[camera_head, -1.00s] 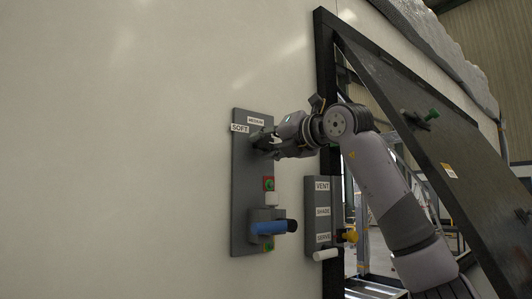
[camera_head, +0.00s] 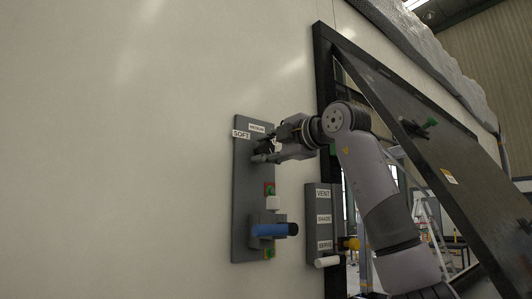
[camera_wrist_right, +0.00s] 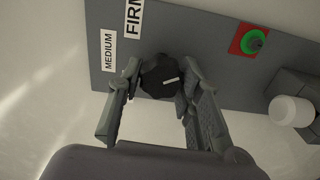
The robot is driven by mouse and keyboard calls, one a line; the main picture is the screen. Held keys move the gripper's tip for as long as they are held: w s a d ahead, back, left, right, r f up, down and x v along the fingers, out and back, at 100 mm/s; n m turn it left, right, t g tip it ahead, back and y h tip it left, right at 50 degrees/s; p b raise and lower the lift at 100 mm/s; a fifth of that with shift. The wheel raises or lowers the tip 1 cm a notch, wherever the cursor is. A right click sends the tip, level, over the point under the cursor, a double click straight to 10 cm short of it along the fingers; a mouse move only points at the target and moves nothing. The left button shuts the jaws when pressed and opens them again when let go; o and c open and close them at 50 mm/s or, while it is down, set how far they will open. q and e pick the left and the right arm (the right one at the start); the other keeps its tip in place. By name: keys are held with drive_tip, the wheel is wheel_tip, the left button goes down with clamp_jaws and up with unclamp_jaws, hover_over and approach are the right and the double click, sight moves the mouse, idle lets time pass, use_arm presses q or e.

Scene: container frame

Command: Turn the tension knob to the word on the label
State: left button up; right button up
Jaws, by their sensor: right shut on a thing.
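The black tension knob (camera_wrist_right: 155,70) sits on the grey panel (camera_head: 241,200) and has a short white mark on its right half in the right wrist view. My right gripper (camera_wrist_right: 160,80) has one finger on each side of it and is shut on it. In the head view the right gripper (camera_head: 262,150) covers most of the knob. A SOFT label (camera_head: 241,134) and a MEDIUM label (camera_head: 257,128) show at the panel's top. The wrist view shows the MEDIUM label (camera_wrist_right: 108,50) and a partly cut-off FIRM label (camera_wrist_right: 133,18). My left gripper is out of view.
Below the knob are a green button on a red plate (camera_head: 269,189) and a blue handle (camera_head: 270,230). A second panel (camera_head: 311,215) with VENT, SHADE and SERVO-like labels stands to the right. A dark frame with a tilted hatch (camera_head: 440,150) is close to my right arm.

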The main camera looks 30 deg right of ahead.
drive_tip(key=m+b, duration=0.1)
drive_tip(key=m, duration=0.4)
drive_tip(key=shift+m, duration=0.4)
idle(0.4)
drive_tip(key=o, duration=1.2)
drive_tip(key=shift+d, duration=0.1)
drive_tip(key=shift+c, duration=0.2)
drive_tip(key=shift+r, duration=0.1)
drive_tip(key=shift+s, duration=0.15)
drive_tip(key=s, duration=1.1)
drive_tip(key=shift+s+d, duration=0.3)
drive_tip(key=shift+d, duration=0.15)
